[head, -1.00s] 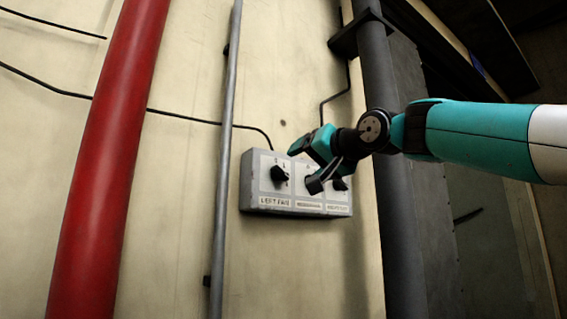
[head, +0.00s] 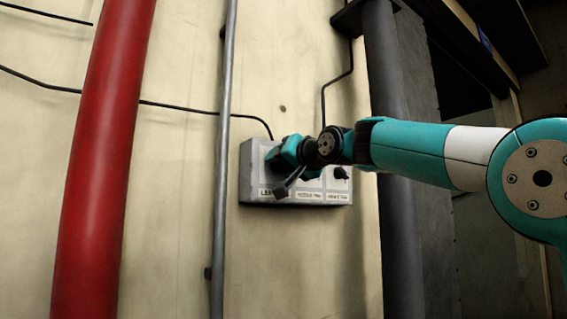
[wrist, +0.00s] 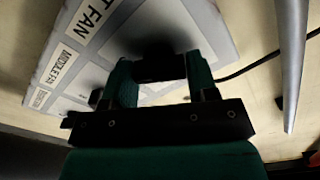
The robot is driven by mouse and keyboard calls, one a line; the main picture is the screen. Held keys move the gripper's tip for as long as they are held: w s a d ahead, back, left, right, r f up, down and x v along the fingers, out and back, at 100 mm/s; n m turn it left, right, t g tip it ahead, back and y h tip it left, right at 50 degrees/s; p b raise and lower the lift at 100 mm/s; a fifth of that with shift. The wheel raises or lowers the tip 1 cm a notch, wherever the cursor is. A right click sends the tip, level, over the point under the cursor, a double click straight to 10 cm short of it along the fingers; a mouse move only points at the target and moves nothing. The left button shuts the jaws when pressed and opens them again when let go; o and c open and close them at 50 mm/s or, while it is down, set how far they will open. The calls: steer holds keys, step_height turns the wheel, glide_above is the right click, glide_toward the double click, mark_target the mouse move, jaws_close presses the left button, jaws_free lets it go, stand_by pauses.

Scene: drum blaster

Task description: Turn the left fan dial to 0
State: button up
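The grey control box (head: 250,193) is mounted on the wall, with labels for left, middle and right fan along its lower edge. My gripper (head: 283,172) is in front of its left part and hides the left dial in the head view. In the wrist view the black left fan dial (wrist: 158,62) lies between the two green fingers of my gripper (wrist: 160,75), which are apart. I cannot tell whether the fingers touch it. The dial's pointer and numbers are not readable. The right fan dial (head: 341,173) shows right of my gripper; the middle dial is hidden.
A thin grey pipe (head: 223,140) runs upright just left of the box, and a thick red pipe (head: 95,160) stands farther left. A dark column (head: 388,80) stands to the right. A black cable (head: 190,109) enters the box's top.

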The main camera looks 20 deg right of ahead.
steer(key=c, duration=0.4)
steer(key=shift+n, duration=0.4)
steer(key=n+b, duration=0.2)
steer(key=n, duration=0.5)
steer(key=n+b, duration=0.2)
steer(key=n, duration=0.6)
steer(key=n+b, duration=0.2)
steer(key=n, duration=0.6)
steer(key=shift+s+a+f, duration=0.1)
steer(key=shift+a+f, duration=0.05)
steer(key=shift+a, duration=0.1)
steer(key=o, duration=0.9)
